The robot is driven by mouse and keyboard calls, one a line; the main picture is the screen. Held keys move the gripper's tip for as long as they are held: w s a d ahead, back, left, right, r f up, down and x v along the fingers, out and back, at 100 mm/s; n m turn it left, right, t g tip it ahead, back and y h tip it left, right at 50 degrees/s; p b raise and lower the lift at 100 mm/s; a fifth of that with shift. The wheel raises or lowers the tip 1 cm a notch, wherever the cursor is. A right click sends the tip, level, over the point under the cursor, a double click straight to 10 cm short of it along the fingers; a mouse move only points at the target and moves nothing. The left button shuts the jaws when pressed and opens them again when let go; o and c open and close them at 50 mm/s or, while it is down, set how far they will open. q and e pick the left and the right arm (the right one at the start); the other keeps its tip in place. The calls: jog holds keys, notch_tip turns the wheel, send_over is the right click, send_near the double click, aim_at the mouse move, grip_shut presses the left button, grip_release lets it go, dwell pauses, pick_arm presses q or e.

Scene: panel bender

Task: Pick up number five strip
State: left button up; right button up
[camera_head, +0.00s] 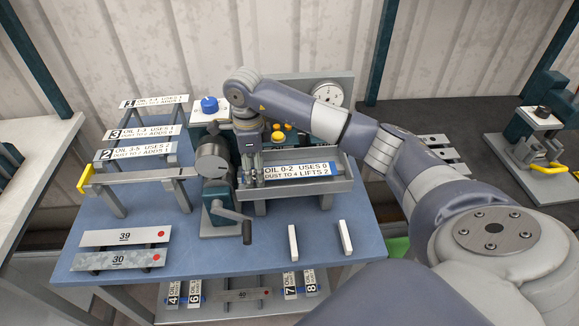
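A white strip (297,171) lettered "OIL 0-2 USES 0, DUST TO 4 LIFTS 2" lies in the grey tray (318,188) at the front of the bender. Its left end, where the other strips carry their number, is hidden by my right gripper, so I cannot read a 5 on it. My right gripper (250,179) points down at that left end. Its fingers are small and dark here, and I cannot tell whether they are closed on the strip. My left gripper is not in view.
Strips 1 (154,101), 3 (144,132) and 2 (136,152) lie on the left rack. Strips 4, 6, 7 and 8 are on the lower shelf. A crank (232,212) stands left of the tray. Plates 39 (125,237) and 30 (118,260) lie front left.

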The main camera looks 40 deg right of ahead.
jog(key=c, duration=0.4)
jog(key=shift+c, duration=0.2)
